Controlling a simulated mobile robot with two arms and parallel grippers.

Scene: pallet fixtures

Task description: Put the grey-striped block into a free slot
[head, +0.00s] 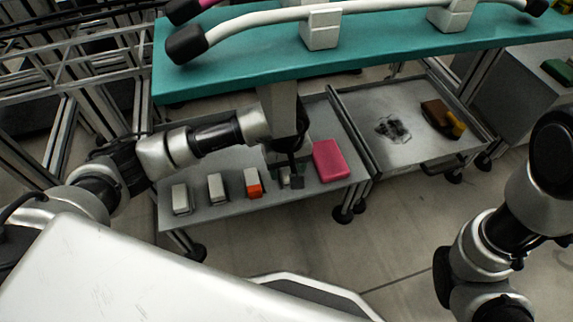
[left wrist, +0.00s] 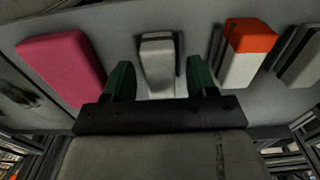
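A pale block (left wrist: 158,62) with a grey upper part stands between the fingers of my left gripper (left wrist: 161,82) in the left wrist view. Gaps show on both sides of it, so the open fingers are around it and not touching. In the head view my left gripper (head: 290,176) reaches down over the grey shelf and mostly hides this block. I cannot make out a clear stripe. A white block with an orange end (head: 253,184) stands to its left; it also shows in the left wrist view (left wrist: 243,58). No empty slot shows clearly. My right gripper is out of frame.
A pink block (head: 329,160) lies right of the left gripper. Two more grey blocks (head: 181,198) (head: 216,187) stand at the left of the grey shelf (head: 225,207). A teal upper board (head: 370,48) overhangs. A tray (head: 375,105) at right holds brown and yellow pieces.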

